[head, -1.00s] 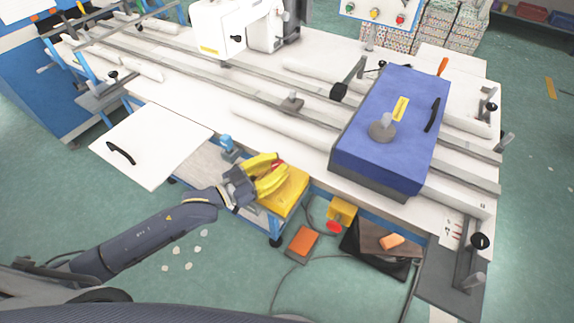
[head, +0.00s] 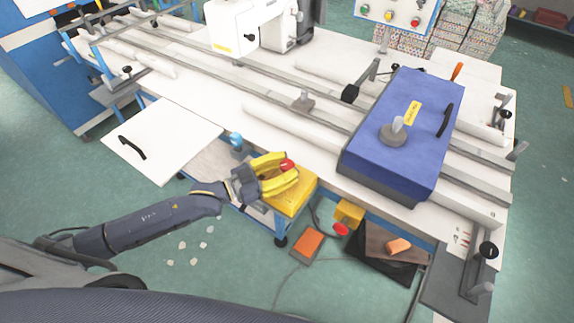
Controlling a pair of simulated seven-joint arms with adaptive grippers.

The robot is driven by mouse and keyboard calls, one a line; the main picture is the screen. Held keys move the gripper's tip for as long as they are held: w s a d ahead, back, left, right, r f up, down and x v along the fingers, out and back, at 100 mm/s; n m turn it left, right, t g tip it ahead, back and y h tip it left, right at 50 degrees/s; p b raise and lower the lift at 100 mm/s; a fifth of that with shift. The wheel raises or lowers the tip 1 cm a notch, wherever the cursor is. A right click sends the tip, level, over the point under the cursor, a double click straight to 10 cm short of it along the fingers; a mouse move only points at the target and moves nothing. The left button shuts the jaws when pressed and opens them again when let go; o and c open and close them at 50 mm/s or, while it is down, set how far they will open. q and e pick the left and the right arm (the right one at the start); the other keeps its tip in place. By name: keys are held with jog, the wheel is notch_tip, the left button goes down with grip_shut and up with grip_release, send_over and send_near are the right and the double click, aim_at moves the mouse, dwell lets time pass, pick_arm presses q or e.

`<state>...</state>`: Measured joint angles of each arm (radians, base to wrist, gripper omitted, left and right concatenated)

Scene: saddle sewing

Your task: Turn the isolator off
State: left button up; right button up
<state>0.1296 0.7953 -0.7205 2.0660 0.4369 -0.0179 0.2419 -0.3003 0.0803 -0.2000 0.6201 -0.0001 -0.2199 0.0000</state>
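A yellow box (head: 297,197) with a red knob (head: 287,165) sits beside the white table's front edge; I take it to be the isolator. My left gripper (head: 292,166), with yellow fingers, is over this box. Its fingers are apart, one on each side of the red knob. I cannot tell whether they touch the knob, and they hide part of the box. My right gripper is not in view.
A smaller yellow box (head: 349,213) with a red button (head: 341,229) is right of the isolator. A blue box (head: 390,150) stands on the table rails. A white panel (head: 165,140) juts out at left. An orange pedal (head: 307,246) lies on the floor.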

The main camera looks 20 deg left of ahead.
pick_arm(q)
jog(key=o, duration=0.4)
jog(key=shift+r, duration=0.1)
jog(key=shift+c, duration=0.2)
jog(key=v, duration=1.2)
